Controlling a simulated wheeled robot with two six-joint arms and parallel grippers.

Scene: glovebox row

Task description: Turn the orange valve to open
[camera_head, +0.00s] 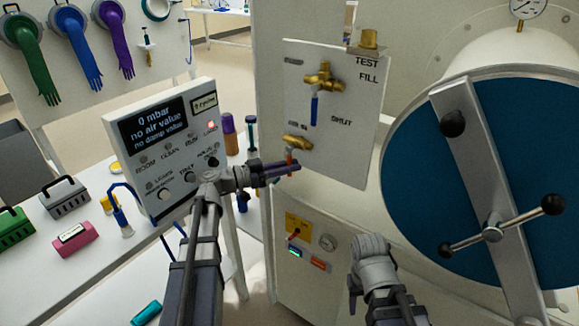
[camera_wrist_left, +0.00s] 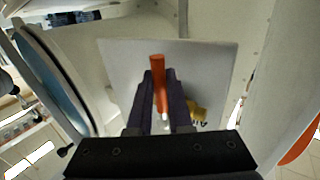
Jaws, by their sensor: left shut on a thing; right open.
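The orange valve handle (camera_head: 290,158) hangs below a brass valve body (camera_head: 298,142) on the light panel (camera_head: 345,165) in the head view. My left gripper (camera_head: 296,166) is at this handle. In the left wrist view the orange handle (camera_wrist_left: 160,88) stands between the two dark fingers of my left gripper (camera_wrist_left: 160,95), which is shut on it. Much of the handle is hidden by the fingers in the head view. My right gripper (camera_head: 355,300) is low in front of the cabinet, away from the valves, and open.
A blue-handled valve (camera_head: 314,108) sits above on the same panel. A display box (camera_head: 165,140) stands left of my left gripper. A large round blue door (camera_head: 430,170) with a handle bar is at the right. A small yellow switch plate (camera_head: 298,228) is below the panel.

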